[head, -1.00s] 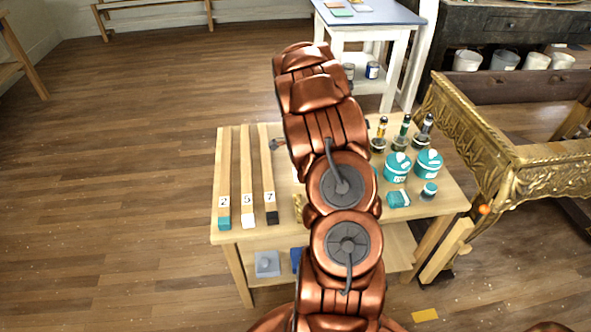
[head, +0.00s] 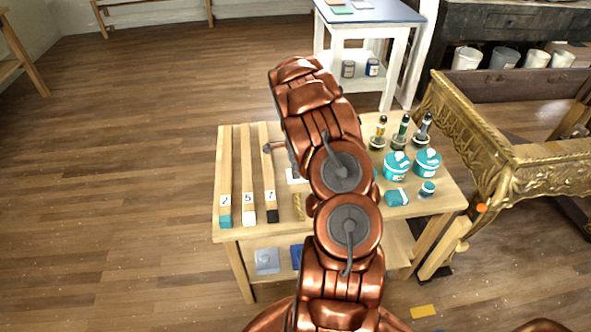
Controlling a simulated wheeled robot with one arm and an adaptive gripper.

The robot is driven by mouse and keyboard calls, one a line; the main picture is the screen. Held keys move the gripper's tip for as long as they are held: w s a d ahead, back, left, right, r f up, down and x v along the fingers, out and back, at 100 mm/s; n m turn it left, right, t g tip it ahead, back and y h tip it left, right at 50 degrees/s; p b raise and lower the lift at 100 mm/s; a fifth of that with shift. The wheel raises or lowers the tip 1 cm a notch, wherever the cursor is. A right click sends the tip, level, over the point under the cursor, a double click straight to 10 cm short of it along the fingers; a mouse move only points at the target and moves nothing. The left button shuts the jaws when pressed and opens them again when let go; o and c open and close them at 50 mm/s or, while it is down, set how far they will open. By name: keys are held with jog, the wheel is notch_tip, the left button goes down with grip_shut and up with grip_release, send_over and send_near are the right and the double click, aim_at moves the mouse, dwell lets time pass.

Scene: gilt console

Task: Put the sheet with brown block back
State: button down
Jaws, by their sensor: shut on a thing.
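My gripper (head: 290,160) is mostly hidden behind my own copper arm, low over the left middle of the wooden table (head: 330,232). Its fingertips do not show clearly. A small white piece, which looks like the edge of a sheet (head: 292,175), shows just below it, left of my arm. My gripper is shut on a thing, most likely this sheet. No brown block can be made out on the part that shows. Whether the sheet touches the table is hidden.
Several numbered wooden strips (head: 248,180) lie left of my arm. Teal tubs (head: 396,166) and dark-capped bottles (head: 403,132) stand to its right. A gilt console (head: 500,155) adjoins at right. A blue-topped table (head: 375,12) behind holds small coloured sheets (head: 342,11).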

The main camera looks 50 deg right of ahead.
jog(key=shift+f, duration=0.2)
jog(key=c, duration=1.2)
grip_release()
jog(key=shift+o, duration=0.2)
jog(key=shift+r, duration=0.1)
